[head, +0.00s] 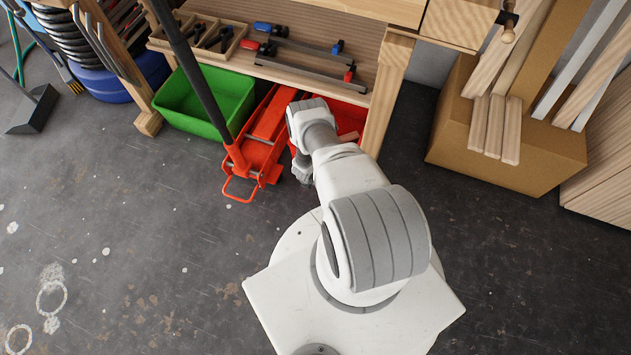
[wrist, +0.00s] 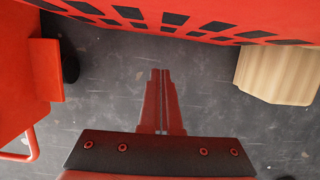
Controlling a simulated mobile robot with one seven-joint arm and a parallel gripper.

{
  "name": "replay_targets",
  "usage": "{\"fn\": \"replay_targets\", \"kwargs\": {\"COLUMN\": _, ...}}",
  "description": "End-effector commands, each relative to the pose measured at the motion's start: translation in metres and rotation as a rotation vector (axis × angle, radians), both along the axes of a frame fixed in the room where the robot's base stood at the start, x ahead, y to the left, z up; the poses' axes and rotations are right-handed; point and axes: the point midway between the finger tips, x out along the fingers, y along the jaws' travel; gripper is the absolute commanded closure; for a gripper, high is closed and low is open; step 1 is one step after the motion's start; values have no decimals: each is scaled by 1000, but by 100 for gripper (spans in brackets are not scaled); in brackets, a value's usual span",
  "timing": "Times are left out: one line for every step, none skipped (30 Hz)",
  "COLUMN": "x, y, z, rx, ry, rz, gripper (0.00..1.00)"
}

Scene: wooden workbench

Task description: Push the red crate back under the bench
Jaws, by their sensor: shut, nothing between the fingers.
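The red crate (head: 349,117) is under the bench's lower shelf at the right, beside the bench leg, partly hidden behind my arm. In the wrist view the crate's slotted red wall (wrist: 225,18) spans the top of the picture. My gripper (wrist: 160,72) is shut and empty, its two fingers side by side and pointing toward that wall. A strip of floor shows between the fingertips and the wall, and I see no contact. In the head view my arm hides the fingertips.
A red floor jack (head: 262,145) with a long dark handle stands close left of my gripper; it also shows in the wrist view (wrist: 22,75). A wooden bench leg (wrist: 277,72) is at the right. A green crate (head: 207,100) is farther left. The front floor is clear.

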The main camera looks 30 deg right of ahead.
Motion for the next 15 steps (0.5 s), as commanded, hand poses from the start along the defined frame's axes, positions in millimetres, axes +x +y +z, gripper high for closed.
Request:
{"fn": "replay_targets", "kwargs": {"x": -1, "y": 1, "z": 18, "rx": 1, "ry": -1, "rz": -3, "gripper": 100}}
{"fn": "replay_targets", "kwargs": {"x": -2, "y": 2, "z": 22, "rx": 1, "ry": -1, "rz": -3, "gripper": 100}}
{"fn": "replay_targets", "kwargs": {"x": -3, "y": 3, "z": 28, "rx": 1, "ry": -1, "rz": -3, "gripper": 100}}
{"fn": "replay_targets", "kwargs": {"x": -3, "y": 4, "z": 32, "rx": 1, "ry": -1, "rz": -3, "gripper": 100}}
{"fn": "replay_targets", "kwargs": {"x": -5, "y": 5, "z": 37, "rx": 1, "ry": -1, "rz": -3, "gripper": 100}}
{"fn": "replay_targets", "kwargs": {"x": -5, "y": 6, "z": 43, "rx": 1, "ry": -1, "rz": -3, "gripper": 100}}
{"fn": "replay_targets", "kwargs": {"x": -6, "y": 8, "z": 47, "rx": 1, "ry": -2, "rz": -4, "gripper": 100}}
{"fn": "replay_targets", "kwargs": {"x": -7, "y": 9, "z": 51, "rx": 1, "ry": -1, "rz": -3, "gripper": 100}}
{"fn": "replay_targets", "kwargs": {"x": -8, "y": 10, "z": 57, "rx": 0, "ry": 0, "rz": -2, "gripper": 100}}
{"fn": "replay_targets", "kwargs": {"x": -9, "y": 11, "z": 61, "rx": 1, "ry": -1, "rz": -3, "gripper": 100}}
{"fn": "replay_targets", "kwargs": {"x": -10, "y": 12, "z": 65, "rx": 1, "ry": 0, "rz": -4, "gripper": 100}}
{"fn": "replay_targets", "kwargs": {"x": -11, "y": 14, "z": 71, "rx": 1, "ry": 0, "rz": -3, "gripper": 100}}
{"fn": "replay_targets", "kwargs": {"x": -12, "y": 14, "z": 74, "rx": 1, "ry": -1, "rz": -3, "gripper": 100}}
{"fn": "replay_targets", "kwargs": {"x": -12, "y": 15, "z": 77, "rx": 1, "ry": -1, "rz": -3, "gripper": 100}}
{"fn": "replay_targets", "kwargs": {"x": -13, "y": 16, "z": 82, "rx": 1, "ry": -1, "rz": -3, "gripper": 100}}
